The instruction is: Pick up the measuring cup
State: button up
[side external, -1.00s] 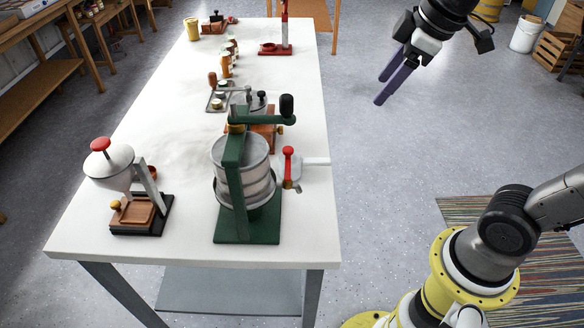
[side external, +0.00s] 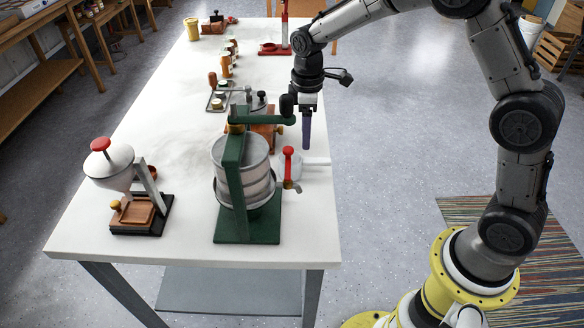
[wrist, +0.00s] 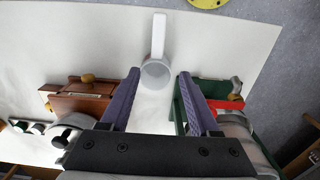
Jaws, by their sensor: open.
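The measuring cup (wrist: 156,72) is a pale round cup with a long white handle. In the wrist view it lies just beyond and between my fingertips, its handle pointing away from me. In the side view its handle (side external: 317,161) reaches to the table's right edge, and its bowl is partly hidden behind a red-topped part. My gripper (side external: 306,146) points down above the cup, its purple fingers open. In the wrist view my gripper (wrist: 158,75) has nothing between its fingers; contact with the cup does not show.
The green press (side external: 234,175) stands close on the left, its red-topped part (side external: 289,167) beside the cup. A wooden box (wrist: 92,100) is left of my fingers in the wrist view. A white grinder (side external: 115,168) stands at the front left of the white table (side external: 180,249).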

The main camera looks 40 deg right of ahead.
aim_at(304, 160)
jog(key=f, duration=1)
jog(key=shift+w+d+f, duration=0.1)
jog(key=shift+w+d, duration=0.05)
jog(key=shift+w, duration=0.05)
grip_shut()
